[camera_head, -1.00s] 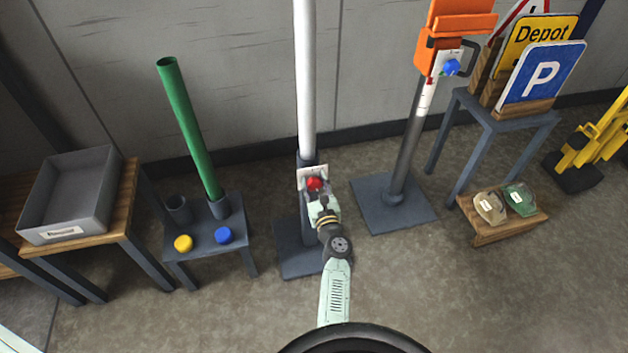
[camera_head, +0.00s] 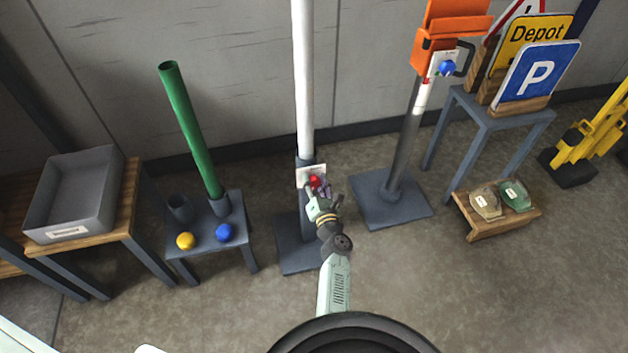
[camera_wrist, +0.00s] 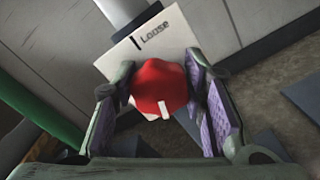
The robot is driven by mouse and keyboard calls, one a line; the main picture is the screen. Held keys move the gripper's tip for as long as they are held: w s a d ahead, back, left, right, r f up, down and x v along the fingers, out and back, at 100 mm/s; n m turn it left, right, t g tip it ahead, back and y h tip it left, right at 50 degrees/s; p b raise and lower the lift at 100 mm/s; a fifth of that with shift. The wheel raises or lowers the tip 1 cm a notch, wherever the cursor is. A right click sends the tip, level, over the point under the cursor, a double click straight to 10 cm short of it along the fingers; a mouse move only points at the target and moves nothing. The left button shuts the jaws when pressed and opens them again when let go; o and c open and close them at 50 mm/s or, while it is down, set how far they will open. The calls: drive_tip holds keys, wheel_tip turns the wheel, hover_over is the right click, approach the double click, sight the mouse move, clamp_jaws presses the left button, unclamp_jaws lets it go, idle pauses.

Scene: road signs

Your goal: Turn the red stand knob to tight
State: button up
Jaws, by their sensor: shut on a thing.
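The red knob (camera_head: 314,181) is on a white plate (camera_head: 305,170) on the stand that holds the tall white pole. In the wrist view the red knob (camera_wrist: 158,84) sits between the purple-padded fingers of my gripper (camera_wrist: 160,92), which is shut on it. The plate (camera_wrist: 120,62) reads "Loose" near its top edge. A white mark on the knob (camera_wrist: 164,110) is on the side away from that word. No "tight" label is readable; part of the plate is hidden by the knob and fingers. My gripper also shows in the head view (camera_head: 319,190).
Left of the stand, a low table (camera_head: 205,230) holds a green pole (camera_head: 190,130), a yellow knob (camera_head: 185,240) and a blue knob (camera_head: 225,232). To the right stands a pole with an orange box (camera_head: 440,50) and blue knob (camera_head: 446,68). Open floor lies in front.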

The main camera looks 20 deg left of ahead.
idle(0.4)
drive_tip(key=o, duration=1.2)
drive_tip(key=shift+c, duration=0.2)
drive_tip(key=v, duration=1.2)
